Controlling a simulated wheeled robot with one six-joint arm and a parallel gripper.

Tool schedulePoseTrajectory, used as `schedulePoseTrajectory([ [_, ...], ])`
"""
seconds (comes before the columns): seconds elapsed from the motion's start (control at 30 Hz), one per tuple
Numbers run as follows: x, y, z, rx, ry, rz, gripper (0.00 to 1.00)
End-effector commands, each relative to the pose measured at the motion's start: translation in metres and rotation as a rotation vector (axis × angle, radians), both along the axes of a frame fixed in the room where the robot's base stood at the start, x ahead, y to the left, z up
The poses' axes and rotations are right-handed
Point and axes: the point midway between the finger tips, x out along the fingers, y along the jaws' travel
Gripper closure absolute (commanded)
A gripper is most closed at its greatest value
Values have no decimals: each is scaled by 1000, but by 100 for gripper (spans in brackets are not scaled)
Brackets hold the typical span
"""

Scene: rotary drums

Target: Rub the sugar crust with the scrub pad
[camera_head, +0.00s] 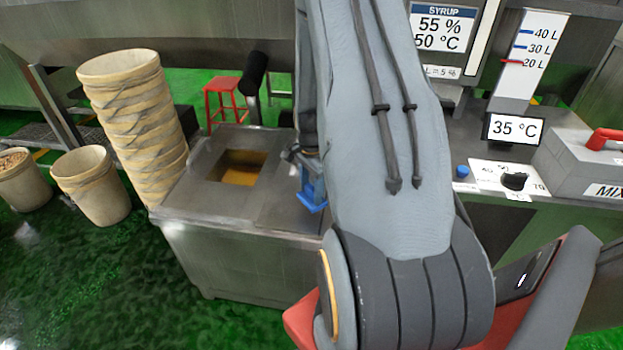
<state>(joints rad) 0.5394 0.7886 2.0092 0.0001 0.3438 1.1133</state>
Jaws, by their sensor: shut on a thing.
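My gripper (301,157) is mostly hidden behind my grey arm, over the right part of a metal tank's top. A blue piece (312,193) shows just below it and seems to be held in the jaws; it is likely the scrub pad, though its shape is partly hidden. The steel tank (240,258) has a square opening in its top with an amber-brown surface (240,174) inside. I cannot tell the sugar crust apart from that surface. I cannot tell whether the blue piece touches the tank top.
A tall stack of beige buckets (140,120) stands close left of the tank, with a single bucket (92,186) beside it. A red stool (227,101) and a black-ended handle (255,72) are behind. A control counter (480,140) with displays is at right.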

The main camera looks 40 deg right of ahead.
Motion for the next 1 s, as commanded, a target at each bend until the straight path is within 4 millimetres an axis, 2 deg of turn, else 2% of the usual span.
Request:
schedulePoseTrajectory([
  [0.2, 1, 2, 23, 0, 0, 5, 78],
  [0.37, 2, 3, 32, 0, -1, 7, 78],
  [1.0, 2, 3, 32, 0, 0, 8, 78],
])
